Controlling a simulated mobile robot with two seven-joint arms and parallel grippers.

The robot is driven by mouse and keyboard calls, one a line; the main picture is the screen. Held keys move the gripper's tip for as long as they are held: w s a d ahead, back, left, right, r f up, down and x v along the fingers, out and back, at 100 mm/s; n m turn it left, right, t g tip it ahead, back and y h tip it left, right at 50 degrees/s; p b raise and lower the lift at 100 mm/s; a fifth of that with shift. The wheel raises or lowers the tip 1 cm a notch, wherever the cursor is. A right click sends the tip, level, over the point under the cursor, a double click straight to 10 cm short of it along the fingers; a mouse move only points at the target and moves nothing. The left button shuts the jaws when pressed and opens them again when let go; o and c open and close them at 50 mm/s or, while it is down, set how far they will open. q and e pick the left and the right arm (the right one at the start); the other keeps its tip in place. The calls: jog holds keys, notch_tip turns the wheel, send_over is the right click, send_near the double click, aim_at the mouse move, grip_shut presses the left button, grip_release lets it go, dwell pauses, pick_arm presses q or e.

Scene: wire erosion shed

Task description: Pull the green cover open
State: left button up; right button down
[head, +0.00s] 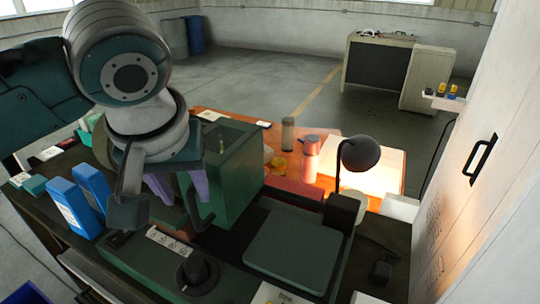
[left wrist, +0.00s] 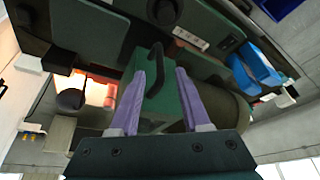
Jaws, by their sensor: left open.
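The green cover (head: 235,167) is a boxy green hood on the machine in the middle of the head view, and it appears closed. In the left wrist view the green cover (left wrist: 162,98) lies behind my fingers. Its dark curved handle (left wrist: 154,66) shows between the two purple fingertips, and the handle (head: 194,212) also shows below the gripper in the head view. My left gripper (head: 181,195) is open at the cover's left side, its fingers on either side of the handle. I cannot tell whether they touch it. My right gripper is out of view.
A black lamp (head: 360,153), a red flask (head: 310,157) and a grey canister (head: 288,134) stand right of the cover. Blue boxes (head: 92,184) stand to the left. A black knob (head: 196,270) is in front. A tall pale cabinet (head: 485,190) bounds the right.

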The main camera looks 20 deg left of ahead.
aim_at(192, 207)
pick_arm(q)
jog(key=x, duration=0.7)
jog(key=shift+f, duration=0.35)
grip_shut()
dwell(1.1)
